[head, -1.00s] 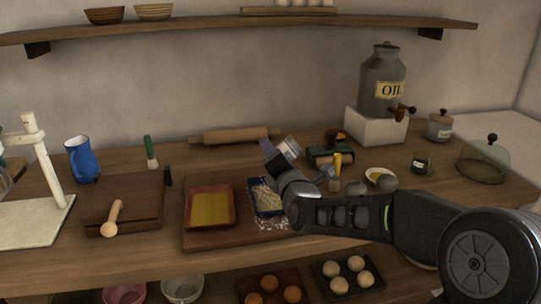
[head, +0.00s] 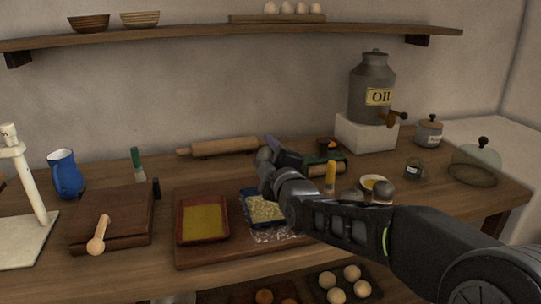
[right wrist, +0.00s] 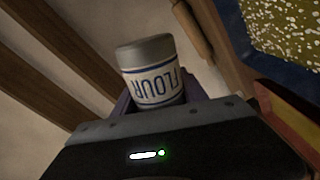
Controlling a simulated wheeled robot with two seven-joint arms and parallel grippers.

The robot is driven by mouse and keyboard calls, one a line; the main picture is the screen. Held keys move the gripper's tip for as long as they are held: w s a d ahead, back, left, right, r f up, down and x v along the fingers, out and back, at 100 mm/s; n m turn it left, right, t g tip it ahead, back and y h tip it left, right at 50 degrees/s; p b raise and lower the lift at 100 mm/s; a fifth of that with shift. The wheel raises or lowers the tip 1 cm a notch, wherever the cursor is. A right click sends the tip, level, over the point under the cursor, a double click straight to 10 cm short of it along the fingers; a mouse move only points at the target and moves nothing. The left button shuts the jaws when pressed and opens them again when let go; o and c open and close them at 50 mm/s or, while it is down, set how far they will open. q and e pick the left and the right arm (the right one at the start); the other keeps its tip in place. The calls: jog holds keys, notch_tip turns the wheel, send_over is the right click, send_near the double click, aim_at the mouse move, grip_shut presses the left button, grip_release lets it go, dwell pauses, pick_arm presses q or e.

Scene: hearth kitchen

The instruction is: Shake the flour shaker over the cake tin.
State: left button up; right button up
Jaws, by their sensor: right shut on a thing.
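The flour shaker (right wrist: 152,84) is white with a grey cap and blue FLOUR lettering, seen upside down in the right wrist view. My right gripper (head: 270,150) is shut on it, up above the board near the blue cake tin. In the head view the shaker is mostly hidden by the gripper and wrist. The cake tin (head: 249,196) is blue with pale yellow filling speckled white; my right forearm hides its right part. A corner of the tin also shows in the right wrist view (right wrist: 246,14). My left gripper is out of view.
A red-brown tin with yellow filling (head: 203,220) is left of the blue tin on a wooden board (head: 190,255). White flour specks lie on the board by the blue tin. A rolling pin (head: 222,147) lies behind. A yellow-handled brush (head: 330,178) and bowl (head: 374,184) stand to the right.

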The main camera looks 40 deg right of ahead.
jog(key=shift+m, duration=0.4)
jog(key=shift+r, duration=0.1)
jog(key=shift+d+r+m+p, duration=0.1)
jog(key=shift+r+m+p, duration=0.1)
jog(key=shift+m+p, duration=0.4)
jog(key=shift+s+d+r+m+p, duration=0.1)
jog(key=shift+d+r+m+p, duration=0.2)
jog(key=shift+m+p, duration=1.6)
jog(key=shift+s+d+r+m+p, duration=0.1)
jog(key=shift+d+r+m+p, duration=0.2)
jog(key=shift+m+p, duration=1.6)
jog(key=shift+s+d+r+m+p, duration=0.1)
jog(key=shift+d+r+m+p, duration=0.15)
jog(key=shift+m+p, duration=1.65)
